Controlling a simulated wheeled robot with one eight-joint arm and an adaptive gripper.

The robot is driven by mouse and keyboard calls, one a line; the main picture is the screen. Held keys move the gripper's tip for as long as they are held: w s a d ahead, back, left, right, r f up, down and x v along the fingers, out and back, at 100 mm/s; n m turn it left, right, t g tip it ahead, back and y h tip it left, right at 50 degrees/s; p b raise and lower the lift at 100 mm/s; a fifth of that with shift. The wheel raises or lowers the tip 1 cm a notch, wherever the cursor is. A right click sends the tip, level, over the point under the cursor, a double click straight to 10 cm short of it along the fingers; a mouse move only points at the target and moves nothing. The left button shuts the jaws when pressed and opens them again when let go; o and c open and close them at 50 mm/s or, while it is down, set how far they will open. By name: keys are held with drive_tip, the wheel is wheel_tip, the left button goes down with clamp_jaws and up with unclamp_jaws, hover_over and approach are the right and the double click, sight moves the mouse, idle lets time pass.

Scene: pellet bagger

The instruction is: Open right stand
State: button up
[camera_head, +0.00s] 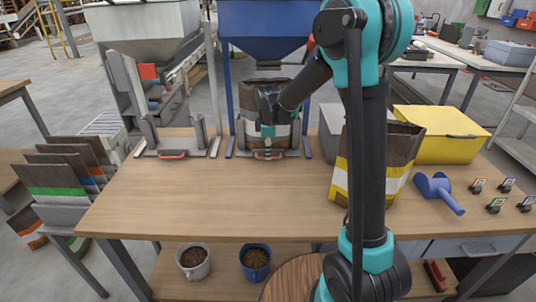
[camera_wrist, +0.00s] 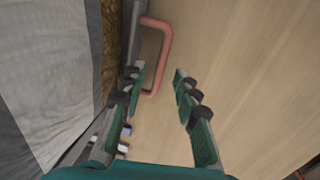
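The right stand is a blue hopper (camera_head: 266,22) on a blue frame (camera_head: 231,95) at the back of the table. A dark bag with a pale band (camera_head: 283,130) stands in it, under the hopper. A red handle (camera_head: 268,156) sits low at the front of the stand. In the wrist view the handle (camera_wrist: 165,45) is a red loop just ahead of my fingertips, its near end close to the gap between them. My gripper (camera_wrist: 157,78) is open with nothing between its fingers. In the head view my gripper (camera_head: 268,131) is in front of the bag and above the handle.
The left stand, a grey hopper (camera_head: 146,25), has its own red handle (camera_head: 172,155). An open bag with yellow bands (camera_head: 398,152), a yellow bin (camera_head: 444,135) and a blue scoop (camera_head: 438,190) are at the right. The table's front middle is clear.

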drive_tip(key=shift+w+f, duration=0.2)
drive_tip(key=shift+f, duration=0.8)
clamp_jaws()
